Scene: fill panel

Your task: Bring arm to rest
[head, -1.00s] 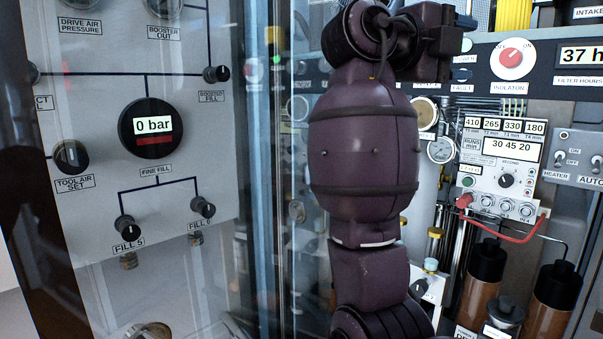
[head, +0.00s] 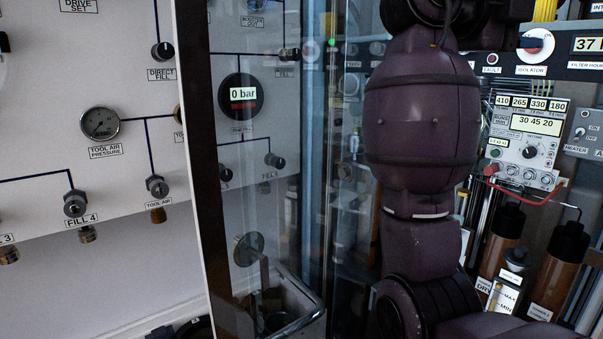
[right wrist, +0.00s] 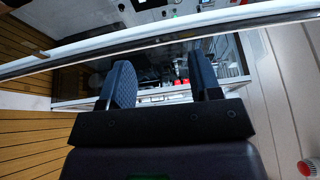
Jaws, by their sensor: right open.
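My right arm (head: 420,130), dark purple, stands upright and bent on the right side of the head view. Its gripper is outside the head view. In the right wrist view my right gripper (right wrist: 162,88) is open, its two dark ribbed fingers apart with nothing between them. A metal rail crosses the view beyond the fingertips. I cannot tell how far it is from them. My left gripper is in neither view.
A clear panel with a dark edge (head: 208,180) stands left of my arm. Behind it is a 0 bar display (head: 243,94). The fill panel (head: 60,130) has gauges and knobs. Brown canisters (head: 560,270) stand right. Wooden slats (right wrist: 30,140) and a red button (right wrist: 308,167) flank the gripper.

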